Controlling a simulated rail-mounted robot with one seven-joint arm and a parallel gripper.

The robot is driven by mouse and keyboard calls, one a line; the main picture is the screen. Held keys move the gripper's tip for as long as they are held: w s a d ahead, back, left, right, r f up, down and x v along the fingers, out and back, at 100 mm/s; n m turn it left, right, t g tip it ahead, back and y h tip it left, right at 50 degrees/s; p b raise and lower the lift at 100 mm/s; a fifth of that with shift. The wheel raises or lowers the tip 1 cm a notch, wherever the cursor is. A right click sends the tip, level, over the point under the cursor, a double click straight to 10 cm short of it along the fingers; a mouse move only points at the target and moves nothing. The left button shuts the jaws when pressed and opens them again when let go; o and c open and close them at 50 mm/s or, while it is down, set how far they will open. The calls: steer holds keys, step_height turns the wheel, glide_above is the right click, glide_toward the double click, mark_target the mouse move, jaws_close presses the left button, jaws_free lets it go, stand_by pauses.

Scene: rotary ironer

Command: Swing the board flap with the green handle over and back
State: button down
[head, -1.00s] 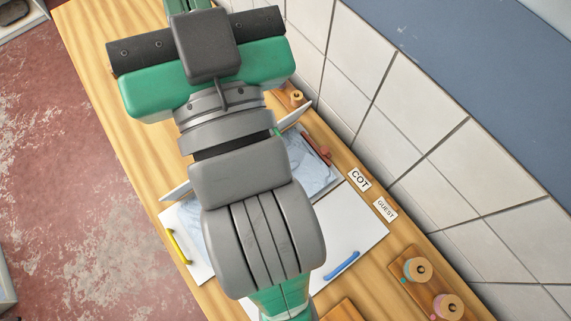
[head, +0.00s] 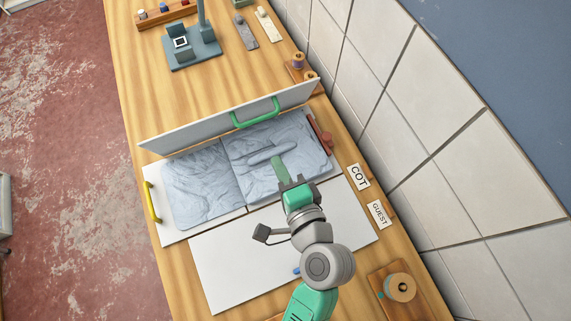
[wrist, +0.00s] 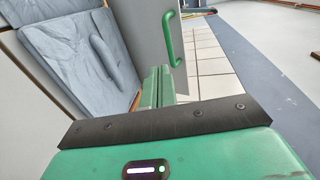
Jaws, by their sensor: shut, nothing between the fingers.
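The board flap (head: 215,120) with the green handle (head: 256,113) stands up on edge along the far side of the folded blue-grey cloth (head: 205,180). In the wrist view the flap (wrist: 145,35) and green handle (wrist: 174,38) rise just beyond my fingers. My gripper (head: 278,165) is shut and empty, over the cloth on the near side of the flap. Its fingers also show in the wrist view (wrist: 157,85). They appear apart from the handle. The cloth lies on a white board, partly hidden by my gripper.
A yellow handle (head: 153,200) is at the board's left and a red-brown piece (head: 320,135) at its right. A white panel (head: 235,260) lies flat nearer me, its blue handle (head: 297,270) mostly hidden. A tiled wall (head: 410,130) bounds the right. Bare wood (head: 200,90) lies beyond the flap.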

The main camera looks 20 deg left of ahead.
mark_target(237, 128)
steer(key=r+p+x, duration=0.1)
steer(key=x, duration=0.8)
steer(key=shift+w, duration=0.15)
steer(key=shift+a, duration=0.1)
steer(key=shift+r+p, duration=0.15)
steer(key=shift+p, duration=0.15)
